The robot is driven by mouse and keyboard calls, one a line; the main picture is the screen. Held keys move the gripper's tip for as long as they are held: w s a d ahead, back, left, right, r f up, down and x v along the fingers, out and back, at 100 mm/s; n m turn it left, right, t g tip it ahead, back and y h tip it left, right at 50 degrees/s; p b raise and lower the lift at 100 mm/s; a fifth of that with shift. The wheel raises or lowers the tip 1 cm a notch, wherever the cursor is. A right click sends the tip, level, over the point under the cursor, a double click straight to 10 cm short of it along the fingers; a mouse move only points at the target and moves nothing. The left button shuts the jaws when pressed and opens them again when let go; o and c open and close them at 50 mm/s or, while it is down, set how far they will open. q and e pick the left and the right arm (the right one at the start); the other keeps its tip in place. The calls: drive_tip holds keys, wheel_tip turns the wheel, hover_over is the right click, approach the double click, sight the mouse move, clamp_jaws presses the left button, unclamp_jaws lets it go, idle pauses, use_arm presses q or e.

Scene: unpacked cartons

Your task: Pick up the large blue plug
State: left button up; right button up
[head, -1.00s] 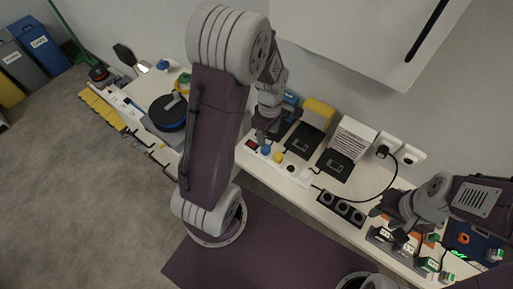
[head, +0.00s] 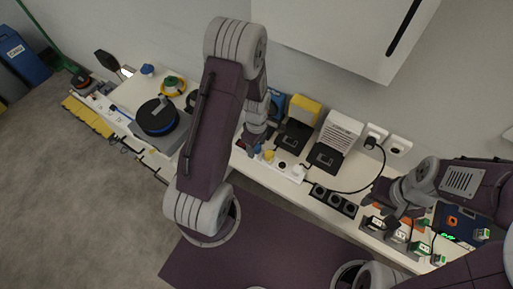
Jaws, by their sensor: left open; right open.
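A small blue piece (head: 257,149) sits at the left end of the white strip (head: 292,170), beside a yellow piece (head: 269,156). Another blue piece (head: 147,70) stands at the back left of the bench. I cannot tell which of them is the large blue plug. My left gripper (head: 248,142) points down just left of the strip's blue piece. It is open, and its fingertips are small and partly hidden by my arm. My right gripper (head: 380,207) is open over the right part of the bench, near several small labelled blocks (head: 397,235).
A black socket strip (head: 333,200) lies along the bench's front edge. Black square pads (head: 326,158) lie behind the white strip. A white box (head: 341,131) and a yellow box (head: 304,107) stand against the wall. A cable runs from wall sockets (head: 376,136). A dark blue disc (head: 158,117) lies at left.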

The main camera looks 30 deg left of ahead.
sight(258, 147)
use_arm(q)
clamp_jaws()
idle(0.3)
drive_tip(key=shift+r, duration=0.3)
drive_tip(key=r, duration=0.4)
drive_tip(key=shift+d, duration=0.35)
drive_tip(key=s+d+r, duration=0.1)
drive_tip(key=d+r, duration=0.5)
drive_tip(key=d, duration=0.5)
drive_tip(key=shift+r+b, duration=0.2)
drive_tip(key=shift+b, duration=0.1)
